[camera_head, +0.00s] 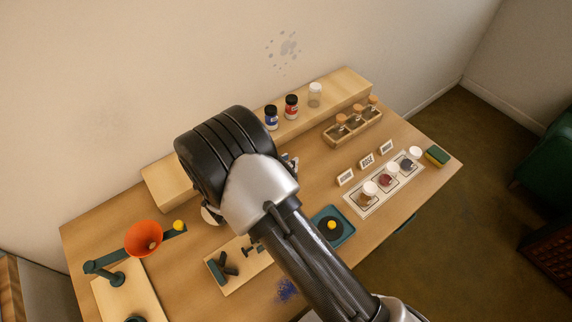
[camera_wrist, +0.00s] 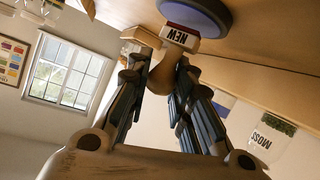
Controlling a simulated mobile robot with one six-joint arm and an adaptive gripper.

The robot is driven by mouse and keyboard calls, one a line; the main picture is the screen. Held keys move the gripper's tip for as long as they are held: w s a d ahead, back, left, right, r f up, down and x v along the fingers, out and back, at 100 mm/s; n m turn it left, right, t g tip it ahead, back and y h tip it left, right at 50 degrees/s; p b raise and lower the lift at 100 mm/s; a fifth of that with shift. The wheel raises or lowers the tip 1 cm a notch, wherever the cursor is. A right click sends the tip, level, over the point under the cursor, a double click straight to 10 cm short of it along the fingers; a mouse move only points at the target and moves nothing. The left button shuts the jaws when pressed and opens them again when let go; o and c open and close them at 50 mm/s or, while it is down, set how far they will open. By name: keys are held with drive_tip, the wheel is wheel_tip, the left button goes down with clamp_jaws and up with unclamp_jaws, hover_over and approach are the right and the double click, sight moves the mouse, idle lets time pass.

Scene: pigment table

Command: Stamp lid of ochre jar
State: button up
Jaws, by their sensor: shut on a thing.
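My gripper (camera_wrist: 160,82) is shut on a stamp (camera_wrist: 178,40) with a rounded wooden handle and a pale block marked "NEW" in the wrist view. The block is close against a round purple-grey disc (camera_wrist: 200,14); I cannot tell whether they touch. The likely ochre jar (camera_head: 368,197), with brownish contents and a white lid (camera_head: 370,187), stands upright at the near left end of a pale mat (camera_head: 360,212), apart from my arm.
A red-filled jar (camera_head: 392,176) and a dark-filled jar (camera_head: 414,155) share the mat. Small label cards stand behind them. A teal tray (camera_head: 345,238) lies between arm and mat. A raised shelf (camera_head: 345,83) holds several jars. An orange bowl (camera_head: 143,239) is at left.

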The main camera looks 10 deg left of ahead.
drive_tip(key=shift+s+f, duration=0.1)
drive_tip(key=shift+f, duration=0.45)
idle(1.0)
drive_tip(key=shift+r+p, duration=2.6)
drive_tip(key=shift+r, duration=1.05)
